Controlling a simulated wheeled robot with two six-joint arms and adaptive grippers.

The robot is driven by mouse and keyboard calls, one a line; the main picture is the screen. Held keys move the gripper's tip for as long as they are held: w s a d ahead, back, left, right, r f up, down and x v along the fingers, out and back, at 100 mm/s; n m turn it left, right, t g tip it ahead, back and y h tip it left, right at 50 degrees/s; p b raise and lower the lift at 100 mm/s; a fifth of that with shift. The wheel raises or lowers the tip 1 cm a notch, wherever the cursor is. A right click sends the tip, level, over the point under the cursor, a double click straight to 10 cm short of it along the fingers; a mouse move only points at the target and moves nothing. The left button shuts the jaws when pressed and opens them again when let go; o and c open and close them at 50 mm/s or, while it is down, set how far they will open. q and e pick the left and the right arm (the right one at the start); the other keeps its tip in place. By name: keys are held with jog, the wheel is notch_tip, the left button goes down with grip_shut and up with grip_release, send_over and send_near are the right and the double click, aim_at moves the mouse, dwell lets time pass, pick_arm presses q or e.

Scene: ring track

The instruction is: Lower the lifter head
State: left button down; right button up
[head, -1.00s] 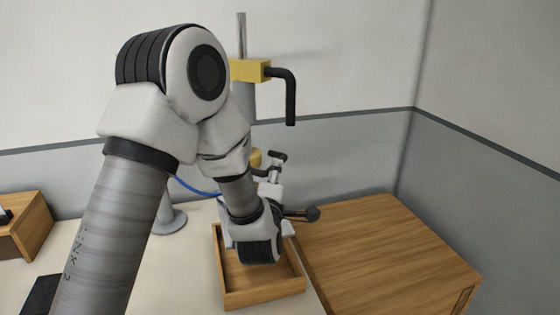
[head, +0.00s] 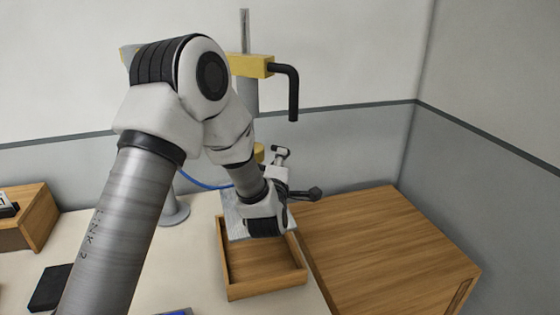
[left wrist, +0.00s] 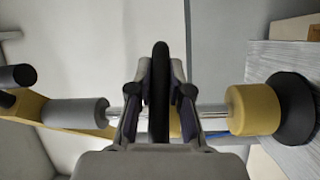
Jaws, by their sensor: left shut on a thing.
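The lifter has a yellow arm (head: 250,66) with a bent black handle (head: 293,92) and a steel rod at its top. Its grey cylinder (left wrist: 75,112), bright rod, yellow collar (left wrist: 253,110) and black disc (left wrist: 295,108) lie in line in the left wrist view. The disc is at or close to a grey plate (left wrist: 262,62); contact is unclear. My left gripper (left wrist: 160,92) is shut on a black bar (left wrist: 160,55) in front of the bright rod. In the head view my arm hides most of this place. My right gripper is not in view.
A wooden tray (head: 262,292) sits in front of the lifter, with the grey plate (head: 234,214) by its back edge. A large wooden box (head: 390,245) stands right of the tray. Another wooden box (head: 37,222) is at the left. A blue hose (head: 203,184) runs behind my arm.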

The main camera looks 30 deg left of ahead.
pick_arm(q)
notch_tip(320, 180, down, 10)
jog(key=b, duration=0.8)
jog(key=shift+r, duration=0.35)
jog(key=c, duration=1.1)
grip_release()
jog(key=v, duration=1.1)
jog(key=shift+s+d, duration=0.25)
jog(key=shift+s, duration=0.1)
